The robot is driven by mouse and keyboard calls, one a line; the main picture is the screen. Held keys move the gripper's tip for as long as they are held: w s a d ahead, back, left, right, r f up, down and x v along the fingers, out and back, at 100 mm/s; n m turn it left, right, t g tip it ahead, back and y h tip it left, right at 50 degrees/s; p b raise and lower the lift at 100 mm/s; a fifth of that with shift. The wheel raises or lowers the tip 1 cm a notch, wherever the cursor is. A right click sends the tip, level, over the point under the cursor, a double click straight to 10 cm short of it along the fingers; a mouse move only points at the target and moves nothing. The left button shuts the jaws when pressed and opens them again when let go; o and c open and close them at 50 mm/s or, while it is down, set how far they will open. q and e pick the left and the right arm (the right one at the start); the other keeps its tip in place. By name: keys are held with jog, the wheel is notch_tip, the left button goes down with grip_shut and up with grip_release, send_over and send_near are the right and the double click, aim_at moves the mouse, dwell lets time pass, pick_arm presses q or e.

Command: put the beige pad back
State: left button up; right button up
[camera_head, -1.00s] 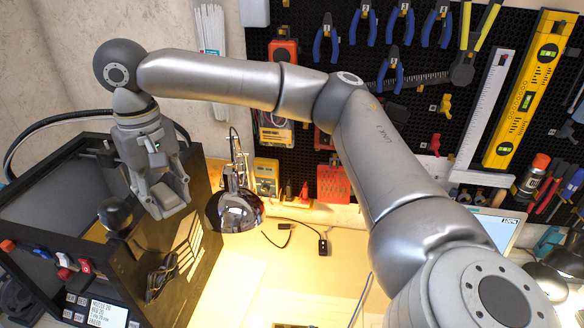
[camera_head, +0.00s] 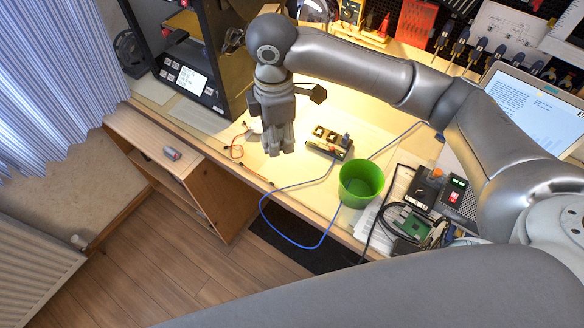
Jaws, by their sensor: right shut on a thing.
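My right gripper (camera_head: 281,150) hangs fingers down over the lit workbench (camera_head: 228,125), left of a green cup. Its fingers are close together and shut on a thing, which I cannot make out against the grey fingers. I cannot pick out the beige pad for sure in this view; the gripper and wrist hide part of the bench. My left gripper is not in view.
The green cup (camera_head: 361,183) stands near the bench's front edge, with a small board (camera_head: 329,143) behind it. A blue cable (camera_head: 287,229) loops over the edge. A black printer (camera_head: 195,55) stands back left. Electronics and a laptop (camera_head: 536,112) crowd the right.

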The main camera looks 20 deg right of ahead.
jog(key=s+a+f+n, duration=0.2)
jog(key=s+f+n, duration=0.1)
jog(key=f+n, duration=0.1)
jog(key=n, duration=0.4)
send_over(292, 168)
jog(key=f, duration=1.2)
jog(key=shift+s+a, duration=0.35)
jog(key=shift+s, duration=0.05)
jog(key=shift+w+d+f, duration=0.2)
jog(key=shift+w+f, duration=0.05)
jog(key=shift+f, duration=0.2)
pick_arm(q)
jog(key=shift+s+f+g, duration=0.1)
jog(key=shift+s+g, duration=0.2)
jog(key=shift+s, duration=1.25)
pick_arm(e)
jog(key=shift+w+d+f, duration=0.1)
jog(key=shift+f, duration=0.8)
jog(key=shift+w+d+f, duration=0.1)
jog(key=shift+f, duration=0.75)
jog(key=shift+f, duration=0.15)
jog(key=o, duration=1)
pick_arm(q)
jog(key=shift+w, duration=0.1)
